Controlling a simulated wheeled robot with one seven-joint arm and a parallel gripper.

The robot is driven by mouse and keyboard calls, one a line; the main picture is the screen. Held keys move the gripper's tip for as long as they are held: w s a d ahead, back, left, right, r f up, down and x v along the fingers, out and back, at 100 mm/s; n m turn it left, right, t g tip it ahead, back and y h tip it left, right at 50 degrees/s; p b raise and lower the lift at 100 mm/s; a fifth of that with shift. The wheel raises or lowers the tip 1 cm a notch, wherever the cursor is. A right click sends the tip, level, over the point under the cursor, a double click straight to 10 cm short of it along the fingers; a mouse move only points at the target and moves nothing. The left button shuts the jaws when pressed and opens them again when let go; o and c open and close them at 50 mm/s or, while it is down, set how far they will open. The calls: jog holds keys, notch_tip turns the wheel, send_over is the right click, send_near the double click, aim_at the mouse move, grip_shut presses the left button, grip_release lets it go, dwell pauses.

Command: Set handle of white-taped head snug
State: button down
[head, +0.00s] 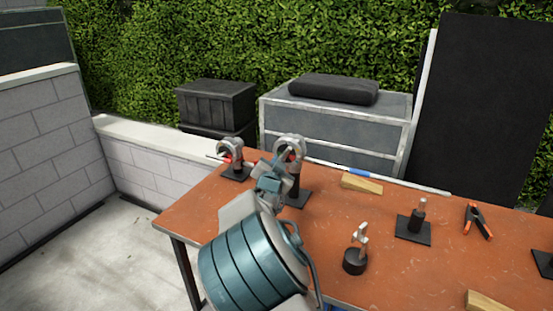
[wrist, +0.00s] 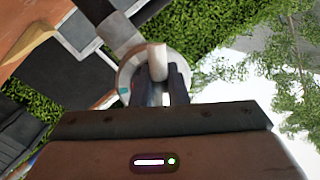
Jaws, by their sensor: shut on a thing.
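A grey round grip head (head: 290,146) stands upright on a dark post and flat base at the table's back left. My gripper (head: 285,162) reaches it from the front and hides part of it. In the wrist view the head's disc (wrist: 126,77) shows behind my gripper (wrist: 163,88). The fingers are shut on its pale handle (wrist: 157,58), whose end sticks out past the fingertips. I cannot tell from these views how tight the handle is. A second grip head (head: 229,146) with red on its handle stands to the left, apart from my gripper.
The orange-brown table (head: 310,235) also holds a wooden wedge (head: 361,184), a pin on a flat base (head: 413,226), an orange clamp (head: 477,220) and a small piece on a round black base (head: 355,262). A rod lies along the back edge.

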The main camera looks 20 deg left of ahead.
jog(key=n+p, duration=0.1)
jog(key=p, duration=0.1)
jog(key=n+p, duration=0.1)
jog(key=p, duration=0.1)
jog(key=n+g+p, duration=0.1)
jog(key=shift+d+r+n+h+p, duration=0.1)
jog(key=shift+d+n+h+p, duration=0.2)
jog(key=shift+n+h+p, duration=0.1)
jog(key=shift+d+n+p, duration=0.1)
jog(key=shift+n+p, duration=0.4)
jog(key=shift+p, duration=0.2)
jog(key=shift+f, duration=0.25)
jog(key=c, duration=1.5)
grip_release()
jog(key=shift+h, duration=0.3)
jog(key=shift+o, duration=0.2)
jog(key=b+v, duration=0.2)
jog(key=v, duration=1.2)
